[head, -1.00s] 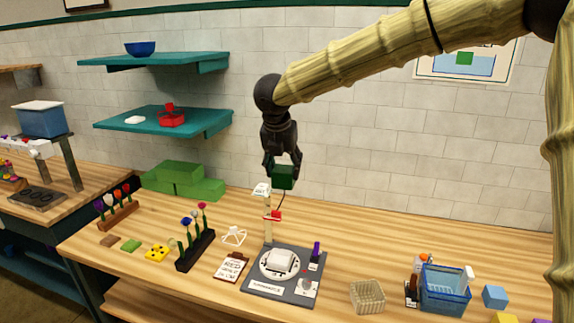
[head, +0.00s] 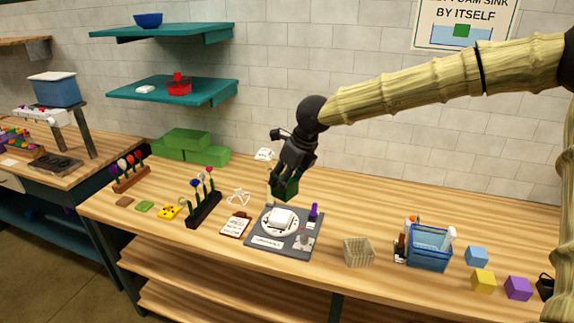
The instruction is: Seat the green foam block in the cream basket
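The green foam block (head: 286,188) is dark green and held at the fingertips of my gripper (head: 284,182), which is shut on it above the back edge of the grey turntable station. The gripper partly covers the block. The cream basket (head: 358,252) is a small square woven basket on the table to the right and in front of the gripper. It looks empty and stands apart from its neighbours.
The grey station (head: 285,231) with a white round plate stands left of the basket. A blue crate (head: 429,249) with bottles stands to its right, then blue, yellow (head: 483,281) and purple blocks. Bare wood lies behind the basket.

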